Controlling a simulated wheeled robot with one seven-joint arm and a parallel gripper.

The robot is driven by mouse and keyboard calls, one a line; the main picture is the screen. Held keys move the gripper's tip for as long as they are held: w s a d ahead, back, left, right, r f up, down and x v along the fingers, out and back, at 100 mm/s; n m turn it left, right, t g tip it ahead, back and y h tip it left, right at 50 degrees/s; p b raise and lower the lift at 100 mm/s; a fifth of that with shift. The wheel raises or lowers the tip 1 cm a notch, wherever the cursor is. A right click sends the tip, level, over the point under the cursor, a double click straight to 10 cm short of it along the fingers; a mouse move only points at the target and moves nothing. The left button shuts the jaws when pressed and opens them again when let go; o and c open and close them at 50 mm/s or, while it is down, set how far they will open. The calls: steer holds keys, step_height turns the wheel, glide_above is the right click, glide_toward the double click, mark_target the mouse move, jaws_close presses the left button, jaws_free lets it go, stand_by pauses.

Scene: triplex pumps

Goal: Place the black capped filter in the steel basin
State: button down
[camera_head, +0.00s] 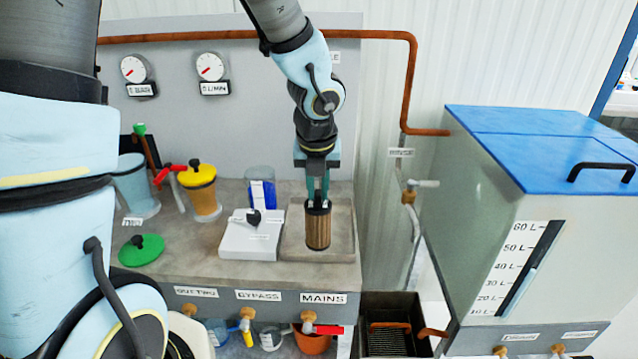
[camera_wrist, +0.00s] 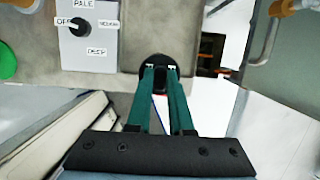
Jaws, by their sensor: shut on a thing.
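The filter (camera_head: 318,230) is an upright brown pleated cylinder with a black cap. My gripper (camera_head: 318,198) points down and is shut on the cap. In the wrist view the black cap (camera_wrist: 159,61) sits between the green fingertips (camera_wrist: 160,70); the filter's body is hidden below it. The steel basin (camera_head: 343,225) is a shallow square tray at the right end of the counter. In the head view the filter overlaps the basin's middle. I cannot tell whether its bottom touches the basin floor.
A white box with a selector knob (camera_head: 250,240) stands just left of the basin, with a blue container (camera_head: 260,190) behind it. A yellow canister (camera_head: 200,192) and green lid (camera_head: 141,250) lie further left. A blue-lidded tank (camera_head: 540,150) stands right of the counter.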

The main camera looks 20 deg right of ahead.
steer(key=shift+w+d+f+p, duration=0.15)
steer(key=shift+w+d+f, duration=0.2)
steer(key=shift+w+f, duration=0.35)
steer(key=shift+w+d+f+p, duration=0.1)
steer(key=shift+w+d+f, duration=0.3)
steer(key=shift+w, duration=0.45)
steer(key=shift+w+d+f+p, duration=0.15)
steer(key=shift+w+d+f, duration=0.15)
steer(key=shift+w+f, duration=0.4)
steer(key=c, duration=0.8)
jaws_free()
steer(key=shift+f, duration=0.1)
steer(key=p+v, duration=0.2)
steer(key=v, duration=1)
steer(key=shift+a, duration=0.1)
